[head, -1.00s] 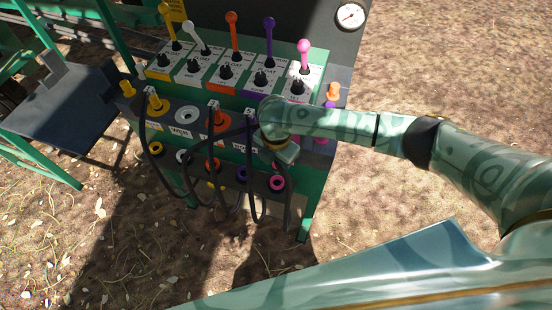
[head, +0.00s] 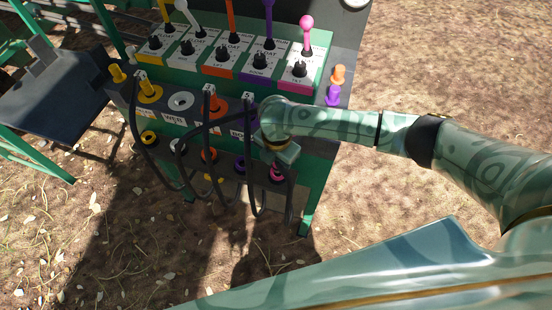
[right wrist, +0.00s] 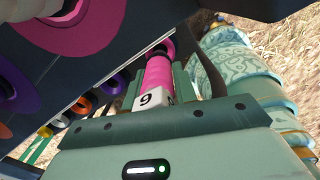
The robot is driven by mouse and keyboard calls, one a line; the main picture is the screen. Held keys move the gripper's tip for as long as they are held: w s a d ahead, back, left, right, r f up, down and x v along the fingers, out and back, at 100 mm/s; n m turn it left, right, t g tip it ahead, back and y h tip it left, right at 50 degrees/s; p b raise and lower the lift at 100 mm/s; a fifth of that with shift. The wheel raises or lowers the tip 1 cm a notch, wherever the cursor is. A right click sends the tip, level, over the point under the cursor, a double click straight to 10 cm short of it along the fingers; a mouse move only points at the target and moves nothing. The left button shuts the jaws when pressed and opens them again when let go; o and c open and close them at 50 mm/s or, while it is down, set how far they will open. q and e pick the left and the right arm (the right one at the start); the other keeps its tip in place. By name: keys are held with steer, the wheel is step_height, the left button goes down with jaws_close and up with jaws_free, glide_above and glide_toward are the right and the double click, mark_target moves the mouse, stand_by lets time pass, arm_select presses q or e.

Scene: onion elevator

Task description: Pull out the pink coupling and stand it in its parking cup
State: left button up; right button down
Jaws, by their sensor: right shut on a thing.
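The pink coupling (right wrist: 156,78) is a pink cylinder with a white numbered block at its near end. My right gripper (right wrist: 160,84) is shut on it, one finger on each side. The coupling's far end meets the pink-ringed parking cup (right wrist: 169,46) in the right wrist view; I cannot tell how deep it sits. In the head view my right gripper (head: 278,163) is just above the pink cup (head: 277,179) at the right end of the lower row. The large pink socket ring (right wrist: 92,10) is at upper left of the wrist view. My left gripper is not in view.
Black hoses (head: 179,165) loop in front of the green stand. Other cups, including a yellow one (head: 149,138), line the lower row. Colored levers, with a pink one (head: 306,22), stand above. Orange and purple caps (head: 333,95) are at right. Open ground lies right.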

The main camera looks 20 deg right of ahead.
steer(key=shift+p, duration=0.65)
stand_by(0.8)
steer(key=shift+f, duration=0.85)
stand_by(0.6)
steer(key=shift+f, duration=0.1)
steer(key=shift+s+f, duration=0.15)
